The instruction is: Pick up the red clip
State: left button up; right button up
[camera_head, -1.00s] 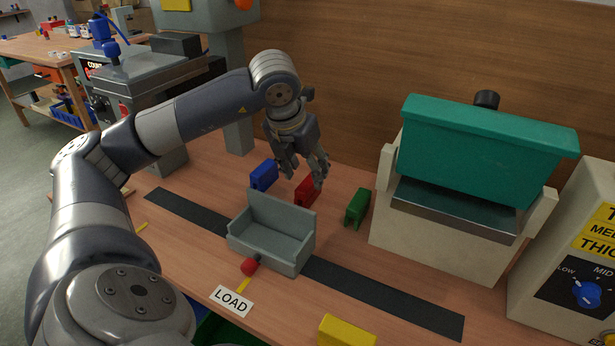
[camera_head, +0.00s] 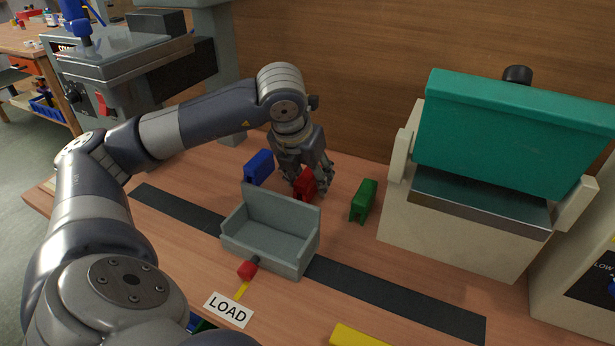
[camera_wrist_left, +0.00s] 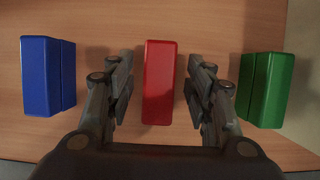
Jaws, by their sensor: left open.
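The red clip (camera_head: 306,184) stands on the wooden table behind the grey tray-shaped fixture, between the blue clip (camera_head: 259,167) and the green clip (camera_head: 363,201). My left gripper (camera_head: 309,188) is down at the red clip, pointing downward. In the left wrist view the red clip (camera_wrist_left: 160,82) lies between the two open fingers of my left gripper (camera_wrist_left: 158,92), with a gap on each side. The blue clip (camera_wrist_left: 47,76) is left of the fingers and the green clip (camera_wrist_left: 265,90) is right of them. My right gripper is not in view.
The grey fixture (camera_head: 268,241) with a red knob (camera_head: 247,270) sits on a dark strip (camera_head: 395,298) in front of the clips. A teal-topped machine (camera_head: 515,130) stands to the right. A yellow block (camera_head: 365,337) is at the front edge. A wooden wall (camera_head: 350,60) rises behind.

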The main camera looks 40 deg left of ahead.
pick_arm(q)
jog(key=c, duration=0.9)
jog(key=shift+a, duration=0.1)
